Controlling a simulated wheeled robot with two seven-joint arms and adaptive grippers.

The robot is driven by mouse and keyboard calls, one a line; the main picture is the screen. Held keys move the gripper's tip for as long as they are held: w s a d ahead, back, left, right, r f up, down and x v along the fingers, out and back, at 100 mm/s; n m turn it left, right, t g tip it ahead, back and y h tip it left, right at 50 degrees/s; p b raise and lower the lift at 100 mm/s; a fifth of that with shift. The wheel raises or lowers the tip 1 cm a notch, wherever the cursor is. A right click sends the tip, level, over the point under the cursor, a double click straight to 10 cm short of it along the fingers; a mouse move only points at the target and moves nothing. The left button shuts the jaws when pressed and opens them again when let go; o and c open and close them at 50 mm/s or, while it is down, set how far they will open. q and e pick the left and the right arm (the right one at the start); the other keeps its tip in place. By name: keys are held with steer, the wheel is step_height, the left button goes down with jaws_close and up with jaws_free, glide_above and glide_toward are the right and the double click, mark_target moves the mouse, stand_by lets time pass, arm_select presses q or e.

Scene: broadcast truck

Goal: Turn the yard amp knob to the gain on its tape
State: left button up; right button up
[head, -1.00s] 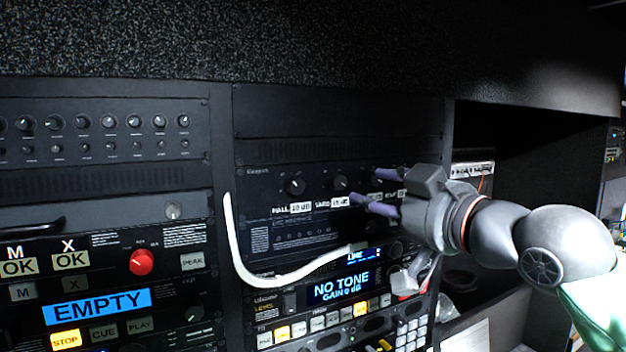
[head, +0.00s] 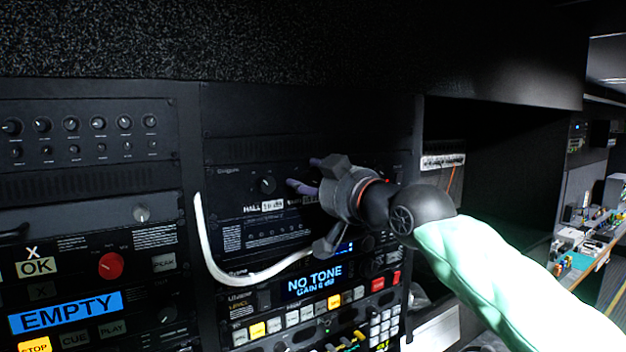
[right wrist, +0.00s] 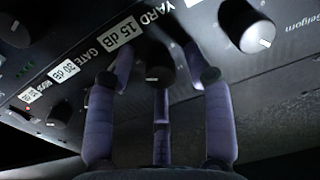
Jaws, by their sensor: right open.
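The amp panel (head: 230,220) is a dark rack unit with a row of black knobs. In the right wrist view the yard knob (right wrist: 154,68) is black with a pale pointer mark. The tape beside it reads YARD, 15 dB (right wrist: 125,29). My right gripper (right wrist: 160,76) is open, its purple fingers spread around the yard knob; I cannot tell whether they touch it. In the head view my right gripper (head: 305,175) is at the panel, just right of the hall knob (head: 267,186), and hides the yard knob. My left gripper is not in view.
The hall knob (right wrist: 250,27) is close to the right finger in the wrist view; the gate knob (right wrist: 62,112) is at the left. A display reading NO TONE (head: 314,280) is below. An open bay (head: 490,180) lies right.

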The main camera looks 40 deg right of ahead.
steer(key=shift+s, duration=0.1)
jaws_close()
stand_by(0.3)
